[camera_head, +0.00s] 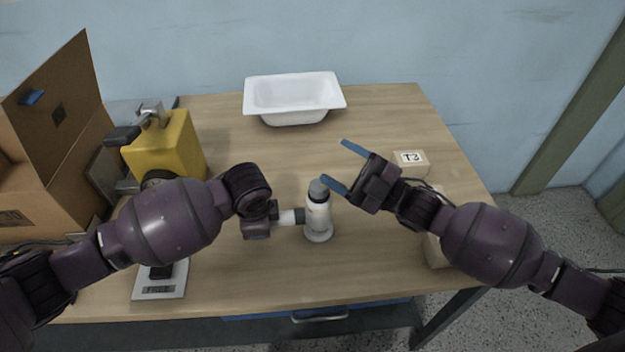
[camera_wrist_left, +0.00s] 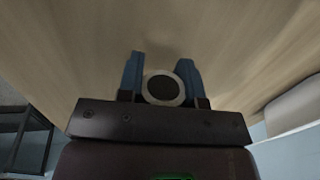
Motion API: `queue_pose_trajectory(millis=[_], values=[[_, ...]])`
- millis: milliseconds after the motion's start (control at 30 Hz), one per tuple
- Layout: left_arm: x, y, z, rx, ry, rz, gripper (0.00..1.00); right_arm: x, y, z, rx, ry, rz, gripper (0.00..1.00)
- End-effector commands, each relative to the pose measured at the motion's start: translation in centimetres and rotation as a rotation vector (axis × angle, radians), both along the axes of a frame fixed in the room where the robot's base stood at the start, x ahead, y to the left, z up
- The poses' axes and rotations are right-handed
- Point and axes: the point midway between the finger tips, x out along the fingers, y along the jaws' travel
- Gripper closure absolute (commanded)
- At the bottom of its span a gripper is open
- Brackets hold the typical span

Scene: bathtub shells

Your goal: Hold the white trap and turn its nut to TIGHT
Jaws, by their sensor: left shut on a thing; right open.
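My right gripper (camera_head: 343,166) is open and empty, above and right of the nut. Its lower blue finger is close beside the nut; I cannot tell whether they touch. No TIGHT mark is readable.
A white tub shell (camera_head: 294,95) sits at the back of the wooden table (camera_head: 390,110). A box labelled T3 (camera_head: 410,163) is at right, partly behind my right arm. A yellow block (camera_head: 172,150), an open cardboard box (camera_head: 50,180) and a small plate (camera_head: 146,291) are at left.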

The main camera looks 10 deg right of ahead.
Motion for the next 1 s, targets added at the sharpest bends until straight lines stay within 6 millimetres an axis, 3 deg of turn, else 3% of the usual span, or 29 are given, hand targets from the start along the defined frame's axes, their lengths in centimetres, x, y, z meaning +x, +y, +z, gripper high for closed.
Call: queue_pose_trajectory(millis=[200, 433, 667, 1000], values=[[-0.1, 0.0, -0.1, 0.001, 0.002, -0.001, 0.95, -2.5, -2.1, -3.1, 0.070, 0.470, -0.044, 0.35], [-0.1, 0.0, -0.1, 0.001, 0.002, -0.001, 0.95, -4.9, -3.5, -5.5, 0.138, 0.820, -0.081, 0.35], [-0.1, 0.0, -0.1, 0.000, 0.001, -0.001, 0.95, -5.6, -3.6, -6.2, 0.164, 0.936, -0.095, 0.35], [0.0, 0.0, 0.0, 0.000, 0.001, -0.001, 0.95, -2.5, -0.1, -6.1, 0.166, 0.935, -0.093, 0.35]])
